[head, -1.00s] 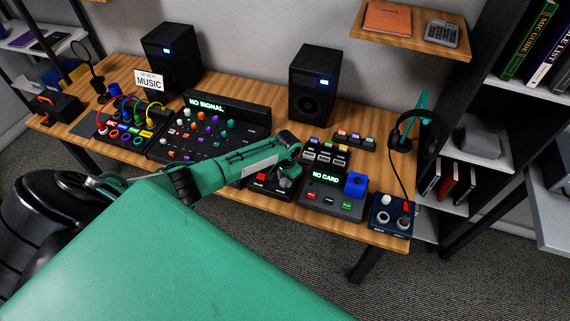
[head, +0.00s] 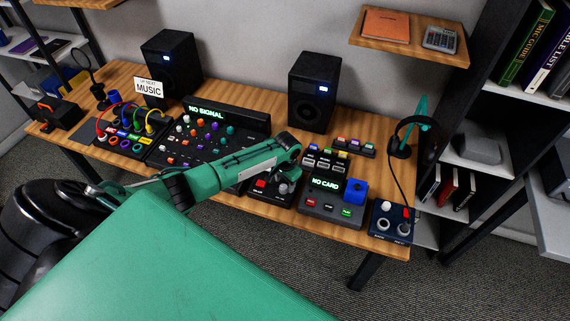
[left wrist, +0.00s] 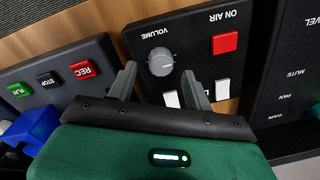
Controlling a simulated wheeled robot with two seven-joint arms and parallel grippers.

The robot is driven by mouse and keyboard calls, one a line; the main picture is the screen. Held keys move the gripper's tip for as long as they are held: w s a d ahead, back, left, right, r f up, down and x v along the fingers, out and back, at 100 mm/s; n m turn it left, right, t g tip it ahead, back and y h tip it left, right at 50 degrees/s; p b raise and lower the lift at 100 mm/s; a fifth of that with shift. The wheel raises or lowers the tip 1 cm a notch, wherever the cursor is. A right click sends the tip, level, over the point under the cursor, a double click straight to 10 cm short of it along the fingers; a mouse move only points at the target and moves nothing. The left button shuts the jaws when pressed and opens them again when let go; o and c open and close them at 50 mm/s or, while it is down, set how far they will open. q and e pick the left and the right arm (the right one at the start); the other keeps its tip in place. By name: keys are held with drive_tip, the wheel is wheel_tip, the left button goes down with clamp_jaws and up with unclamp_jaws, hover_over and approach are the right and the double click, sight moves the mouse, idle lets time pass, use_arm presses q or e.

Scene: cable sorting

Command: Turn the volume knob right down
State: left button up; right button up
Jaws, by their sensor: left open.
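The grey volume knob (left wrist: 161,62) sits on a dark panel beside the word VOLUME, in the upper middle of the left wrist view. Its marker is too small to read. In the head view the knob (head: 282,188) shows just below the end of my green left arm. My left gripper (left wrist: 159,72) is open, with one finger on each side of the knob in that view. I cannot tell whether the fingers touch it or hover above it. In the head view my left gripper (head: 288,178) is small and partly hidden by its arm. My right gripper is not in view.
The same panel holds a red ON AIR button (left wrist: 225,43) and two white switches (left wrist: 222,90). A mixer (head: 205,140) lies to the left.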

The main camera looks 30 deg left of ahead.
sight(285, 188)
use_arm(q)
wheel_tip(285, 188, up, 12)
drive_tip(key=b, duration=0.2)
drive_tip(key=shift+d+f, duration=0.2)
drive_tip(key=shift+f, duration=0.05)
drive_tip(key=shift+s, duration=0.1)
